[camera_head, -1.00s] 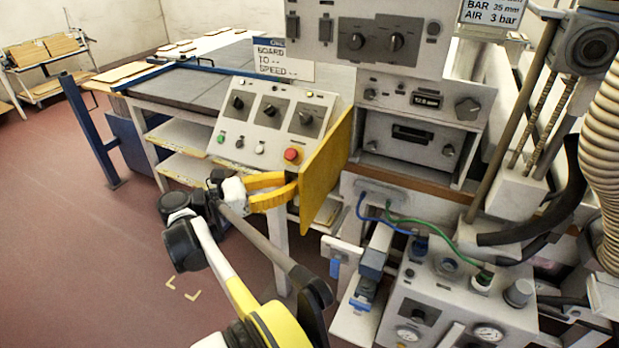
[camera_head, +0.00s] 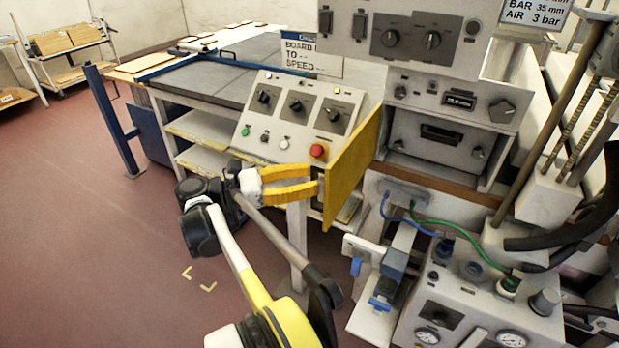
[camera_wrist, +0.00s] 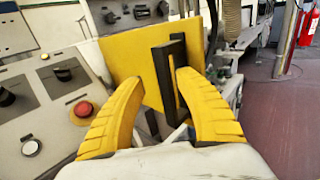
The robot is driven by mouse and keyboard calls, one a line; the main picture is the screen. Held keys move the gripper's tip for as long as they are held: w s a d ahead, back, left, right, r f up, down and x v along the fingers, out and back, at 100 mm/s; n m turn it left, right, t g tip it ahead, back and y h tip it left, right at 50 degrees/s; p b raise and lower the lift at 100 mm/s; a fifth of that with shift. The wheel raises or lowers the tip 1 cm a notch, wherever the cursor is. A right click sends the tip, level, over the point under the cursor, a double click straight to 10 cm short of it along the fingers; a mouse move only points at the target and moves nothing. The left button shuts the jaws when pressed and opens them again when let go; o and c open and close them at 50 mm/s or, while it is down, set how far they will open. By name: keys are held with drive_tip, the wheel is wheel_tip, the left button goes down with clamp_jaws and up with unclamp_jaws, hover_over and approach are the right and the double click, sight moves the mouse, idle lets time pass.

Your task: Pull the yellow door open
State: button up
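The yellow door (camera_head: 352,165) stands swung out from the grey cabinet, edge towards the left, beside the red button. In the wrist view the yellow door (camera_wrist: 135,62) fills the middle and carries a black upright handle (camera_wrist: 163,78). My gripper (camera_head: 314,179) has two yellow fingers, which reach the handle side of the door. In the wrist view my gripper (camera_wrist: 161,78) has its fingertips apart, one on each side of the handle. The right tip is close against the handle; a small gap seems to show on the left. Firm contact is not clear.
A sloped control panel (camera_head: 297,115) with a red button (camera_head: 318,151) is close to the left of the door. A grey box with gauges (camera_head: 465,310) and hoses stands below right. Open red floor (camera_head: 120,250) lies to the left.

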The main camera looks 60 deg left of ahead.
drive_tip(key=v, duration=1.1)
drive_tip(key=shift+s, duration=0.2)
drive_tip(key=shift+a, duration=0.1)
